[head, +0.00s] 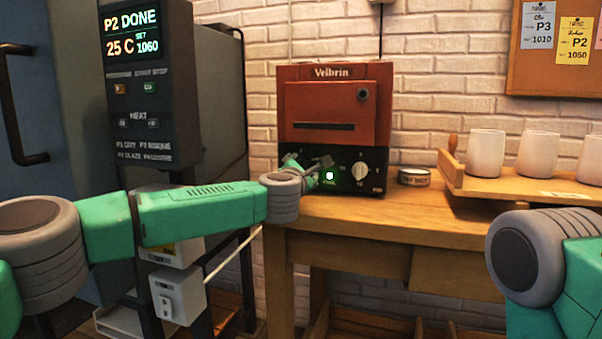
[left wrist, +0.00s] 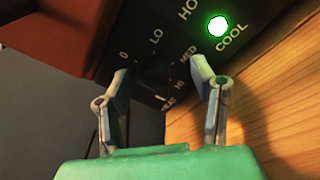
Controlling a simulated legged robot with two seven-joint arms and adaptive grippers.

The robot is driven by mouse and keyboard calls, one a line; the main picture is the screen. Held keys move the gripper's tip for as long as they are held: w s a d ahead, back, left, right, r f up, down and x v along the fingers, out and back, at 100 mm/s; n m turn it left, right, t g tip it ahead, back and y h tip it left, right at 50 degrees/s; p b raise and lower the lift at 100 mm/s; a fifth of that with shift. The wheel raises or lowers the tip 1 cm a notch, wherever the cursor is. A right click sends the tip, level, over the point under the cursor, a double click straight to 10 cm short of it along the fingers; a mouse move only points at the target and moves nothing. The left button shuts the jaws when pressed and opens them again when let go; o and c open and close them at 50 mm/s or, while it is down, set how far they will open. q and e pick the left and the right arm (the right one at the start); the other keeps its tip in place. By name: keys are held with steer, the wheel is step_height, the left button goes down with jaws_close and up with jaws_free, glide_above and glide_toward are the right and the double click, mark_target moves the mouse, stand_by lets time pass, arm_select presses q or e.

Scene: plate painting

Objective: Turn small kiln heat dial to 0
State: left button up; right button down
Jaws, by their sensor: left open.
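The small kiln (head: 334,95) is a red box marked Velbrin with a black front panel, standing on the wooden table. In the left wrist view its panel (left wrist: 85,40) carries the marks 0, LO, MED and HI, tilted in the picture. The heat dial among these marks is too dark to make out, and its setting cannot be read. My left gripper (head: 307,167) is at the left part of the panel, left of the green light (head: 330,175). In the left wrist view its two fingers (left wrist: 160,90) are apart, in front of the marks. My right gripper is out of view.
A pale knob (head: 359,172) sits further right on the panel. A round tin (head: 413,177) stands right of the kiln, then a wooden tray (head: 470,185) with white mugs (head: 486,154). The large kiln's control box (head: 150,90) is at left. My right arm is at lower right.

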arm_select(q)
steer(key=shift+w+d, duration=0.15)
steer(key=shift+w, duration=0.2)
steer(key=shift+a, duration=1.25)
steer(key=shift+d, duration=0.25)
steer(key=c, duration=1.1)
steer(key=shift+d+r, duration=0.15)
steer(key=shift+d, duration=0.25)
